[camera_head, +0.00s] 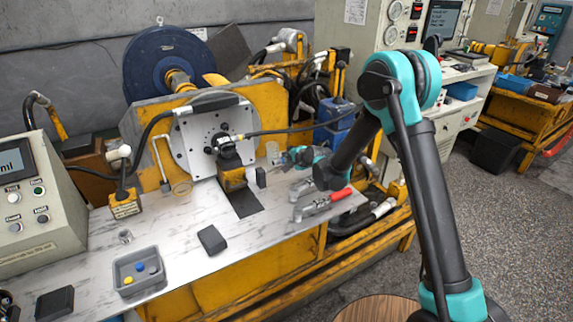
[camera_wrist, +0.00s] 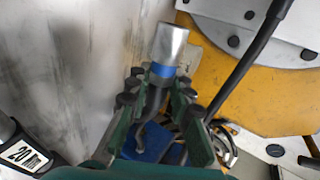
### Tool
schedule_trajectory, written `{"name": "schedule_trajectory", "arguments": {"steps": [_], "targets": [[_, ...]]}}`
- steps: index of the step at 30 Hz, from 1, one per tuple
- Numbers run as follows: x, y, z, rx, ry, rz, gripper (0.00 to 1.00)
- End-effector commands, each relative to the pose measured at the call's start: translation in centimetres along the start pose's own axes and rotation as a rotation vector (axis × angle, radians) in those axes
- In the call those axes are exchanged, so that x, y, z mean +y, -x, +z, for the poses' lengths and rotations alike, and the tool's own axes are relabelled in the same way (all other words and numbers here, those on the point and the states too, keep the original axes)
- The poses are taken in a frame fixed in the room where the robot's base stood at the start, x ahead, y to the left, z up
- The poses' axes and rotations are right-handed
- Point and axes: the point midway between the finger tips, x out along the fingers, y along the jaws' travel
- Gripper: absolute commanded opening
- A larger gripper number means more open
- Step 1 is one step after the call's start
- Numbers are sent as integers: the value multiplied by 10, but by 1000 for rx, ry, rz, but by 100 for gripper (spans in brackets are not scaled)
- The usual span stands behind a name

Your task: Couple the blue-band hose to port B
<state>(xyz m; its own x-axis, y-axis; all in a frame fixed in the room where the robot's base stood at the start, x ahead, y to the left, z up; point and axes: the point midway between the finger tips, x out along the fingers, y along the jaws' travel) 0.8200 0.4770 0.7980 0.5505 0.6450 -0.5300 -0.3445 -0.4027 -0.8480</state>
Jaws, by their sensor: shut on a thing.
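My gripper (camera_wrist: 160,88) is shut on the blue-band hose (camera_wrist: 162,71). Its silver metal end sticks out beyond the fingertips in the wrist view, with the blue band between them. In the head view my gripper (camera_head: 292,157) is over the right part of the bench, right of the motor, pointing left. The motor (camera_head: 226,147) is dark, mounted on a pale round-holed plate (camera_head: 186,140). I cannot read port labels, so port B is not identified. The held hose end is apart from the motor.
A grey tray (camera_head: 124,284) with coloured caps and a dark block (camera_head: 212,239) lie on the bench (camera_head: 185,268). A yellow block (camera_head: 125,205) stands left of the plate. The bench's middle front is mostly clear.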

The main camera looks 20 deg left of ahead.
Motion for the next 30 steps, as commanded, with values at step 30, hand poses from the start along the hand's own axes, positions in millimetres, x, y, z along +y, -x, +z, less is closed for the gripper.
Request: {"name": "schedule_trajectory", "arguments": {"steps": [30], "targets": [[-58, 36, 0, 0, 0, 0, 0]]}}
